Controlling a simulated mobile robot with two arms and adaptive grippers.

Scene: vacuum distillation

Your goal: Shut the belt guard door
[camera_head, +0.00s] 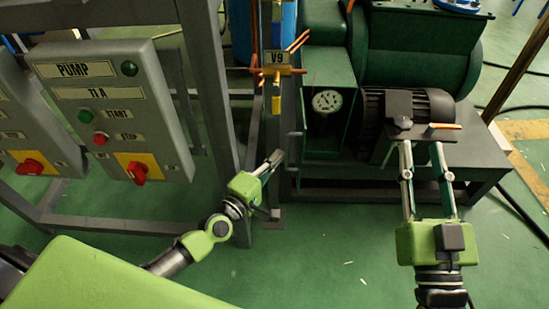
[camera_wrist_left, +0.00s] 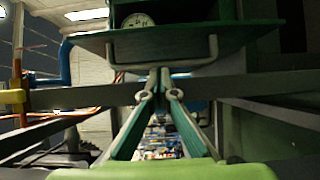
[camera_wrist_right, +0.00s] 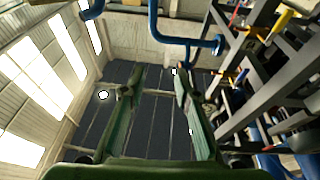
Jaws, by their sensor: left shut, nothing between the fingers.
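The belt guard (camera_head: 330,64) is a green housing left of the motor, with a round gauge (camera_head: 327,101) at its front. In the left wrist view a green panel (camera_wrist_left: 190,42), apparently its door, carries a grey U-shaped handle (camera_wrist_left: 213,48). How far the door stands open is hard to tell. My left gripper (camera_head: 274,158) is shut and empty, just left of the guard's lower front. Its fingertips (camera_wrist_left: 160,74) appear close to the handle; contact is unclear. My right gripper (camera_head: 426,146) is open and empty, before the motor; its spread fingers also show in the right wrist view (camera_wrist_right: 157,80).
A black motor (camera_head: 440,105) sits on the grey pump base (camera_head: 478,158). A yellow V9 valve (camera_head: 277,70) on a pipe and a grey frame post (camera_head: 205,90) stand left of the guard. Pump control boxes (camera_head: 110,100) are further left. Green floor (camera_head: 330,250) is open in front.

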